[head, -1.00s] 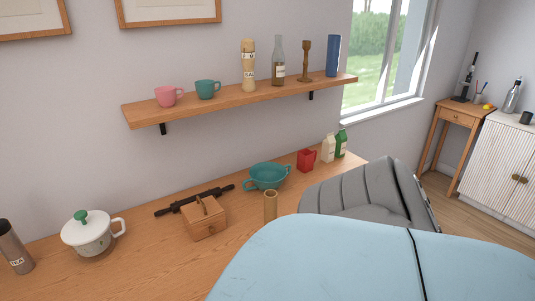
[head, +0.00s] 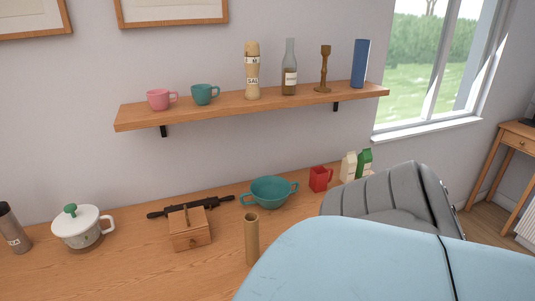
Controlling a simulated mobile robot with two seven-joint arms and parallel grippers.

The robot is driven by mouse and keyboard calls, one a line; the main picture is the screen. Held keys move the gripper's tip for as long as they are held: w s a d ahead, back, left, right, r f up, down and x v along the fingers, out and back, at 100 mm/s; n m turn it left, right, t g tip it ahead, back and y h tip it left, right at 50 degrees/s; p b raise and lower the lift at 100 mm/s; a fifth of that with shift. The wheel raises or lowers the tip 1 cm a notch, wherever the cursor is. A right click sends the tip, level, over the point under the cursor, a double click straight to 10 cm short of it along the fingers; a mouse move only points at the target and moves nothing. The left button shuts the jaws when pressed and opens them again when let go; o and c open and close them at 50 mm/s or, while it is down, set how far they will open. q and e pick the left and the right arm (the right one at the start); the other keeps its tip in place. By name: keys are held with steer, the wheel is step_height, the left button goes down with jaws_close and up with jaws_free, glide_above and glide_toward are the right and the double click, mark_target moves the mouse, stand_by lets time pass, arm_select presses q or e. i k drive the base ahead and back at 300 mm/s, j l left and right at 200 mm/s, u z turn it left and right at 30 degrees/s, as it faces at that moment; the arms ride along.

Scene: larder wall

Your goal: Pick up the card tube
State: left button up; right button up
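The card tube (head: 252,239) appears to be the plain brown upright cylinder on the wooden table, right of the small wooden box. Its lower right side is close to the edge of the large light blue shape in the foreground, and its base is hard to make out. A blue cylinder (head: 360,64) also stands upright at the right end of the wall shelf. Neither of my grippers shows in the head view.
The wooden table (head: 120,275) also bears a wooden box (head: 190,231), a teal two-handled bowl (head: 270,192), a red jug (head: 320,178), cartons (head: 348,167) and a lidded white pot (head: 82,228). Light blue (head: 370,262) and grey (head: 390,195) bulky shapes block the lower right.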

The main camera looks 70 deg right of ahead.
mark_target(251, 219)
steer(key=k+l, duration=0.3)
steer(key=l, duration=0.15)
steer(key=k+l, duration=0.35)
steer(key=l+u, duration=0.05)
steer(key=l, duration=0.05)
